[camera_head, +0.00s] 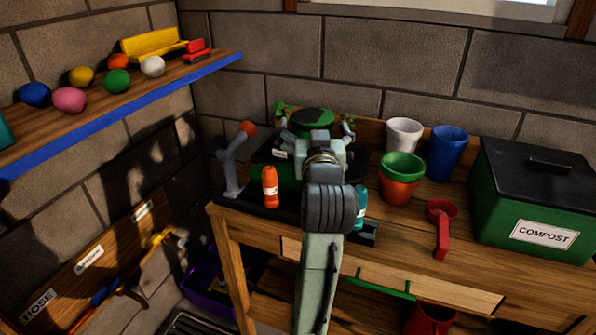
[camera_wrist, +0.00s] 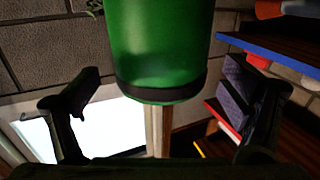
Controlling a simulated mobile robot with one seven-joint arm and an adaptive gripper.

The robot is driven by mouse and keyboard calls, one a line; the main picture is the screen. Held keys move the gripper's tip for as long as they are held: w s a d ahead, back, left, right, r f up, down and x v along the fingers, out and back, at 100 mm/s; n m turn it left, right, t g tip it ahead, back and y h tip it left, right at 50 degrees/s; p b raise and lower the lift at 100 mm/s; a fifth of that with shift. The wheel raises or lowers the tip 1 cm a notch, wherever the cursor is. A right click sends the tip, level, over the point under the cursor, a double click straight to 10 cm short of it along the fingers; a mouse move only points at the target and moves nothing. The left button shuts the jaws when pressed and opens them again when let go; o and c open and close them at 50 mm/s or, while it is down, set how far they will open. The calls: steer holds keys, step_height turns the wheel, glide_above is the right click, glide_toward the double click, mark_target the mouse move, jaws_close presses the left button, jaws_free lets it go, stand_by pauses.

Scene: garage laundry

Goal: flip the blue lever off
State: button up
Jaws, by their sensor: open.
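The blue lever (camera_head: 103,294) is at the lower left in the head view, on a wooden board (camera_head: 88,262) fixed to the block wall. A "HOSE" label (camera_head: 40,303) is to its left. My gripper (camera_head: 319,128) is over the workbench, well to the right of the lever and higher in the picture. My arm partly hides it. In the wrist view my gripper (camera_wrist: 160,95) has its fingers wide apart, with a green cylinder (camera_wrist: 160,50) showing between them; I cannot tell whether they touch it. The lever is not visible in the wrist view.
A yellow-handled fitting (camera_head: 160,237) shares the board. A shelf (camera_head: 125,88) with balls juts out above it. The workbench (camera_head: 395,235) holds an orange bottle (camera_head: 270,187), pots, cups, a red scoop (camera_head: 441,230) and a compost bin (camera_head: 535,200). A purple crate (camera_head: 203,288) sits below.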

steer(key=w, duration=0.3)
steer(key=shift+w+a+p, duration=0.1)
steer(key=shift+w+p, duration=0.1)
steer(key=shift+p, duration=0.1)
steer(key=shift+r, duration=0.15)
steer(key=c, duration=2)
